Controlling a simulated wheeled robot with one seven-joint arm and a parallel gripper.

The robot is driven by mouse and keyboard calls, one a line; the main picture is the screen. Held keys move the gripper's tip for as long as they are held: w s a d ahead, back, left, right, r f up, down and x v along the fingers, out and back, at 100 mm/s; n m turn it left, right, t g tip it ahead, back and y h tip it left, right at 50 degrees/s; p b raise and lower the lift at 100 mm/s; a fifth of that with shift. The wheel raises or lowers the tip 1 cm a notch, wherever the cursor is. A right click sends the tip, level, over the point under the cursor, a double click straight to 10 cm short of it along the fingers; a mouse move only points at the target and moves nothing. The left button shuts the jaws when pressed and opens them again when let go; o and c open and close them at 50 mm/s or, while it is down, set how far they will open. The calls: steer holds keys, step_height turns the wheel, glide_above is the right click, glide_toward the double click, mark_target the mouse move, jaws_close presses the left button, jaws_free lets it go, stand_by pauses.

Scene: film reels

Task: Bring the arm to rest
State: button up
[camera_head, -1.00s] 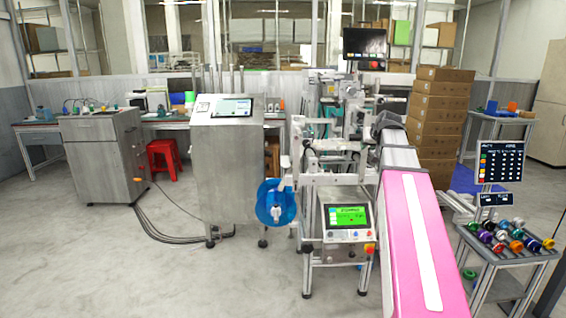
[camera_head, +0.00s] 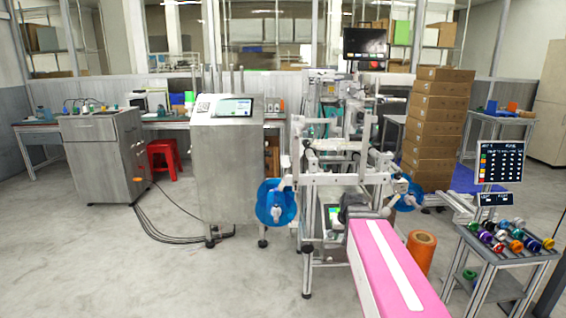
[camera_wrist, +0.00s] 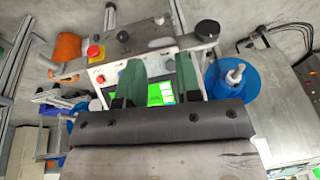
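My pink-and-white arm link (camera_head: 385,270) reaches from the bottom of the head view towards the reel machine. My dark gripper (camera_head: 355,207) is at its far end, in front of the machine's control panel; its fingertips cannot be made out there. In the wrist view my gripper (camera_wrist: 157,65) shows two green-and-black fingers standing apart, with nothing between them but the panel's green screen (camera_wrist: 160,92) beyond. The gripper is open and empty. Whether it touches the panel cannot be told.
Blue reels sit at the machine's left (camera_head: 276,203) and right (camera_head: 405,193). An orange roll (camera_head: 421,250) stands right of my arm. A cart (camera_head: 500,245) with several coloured spools is at far right. A steel cabinet (camera_head: 222,170) stands left. The floor at left front is clear.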

steer(key=s+a+f+g, duration=0.3)
steer(key=s+f, duration=0.7)
steer(key=s, duration=0.1)
steer(key=shift+s+a+f+h, duration=0.25)
steer(key=shift+h, duration=0.15)
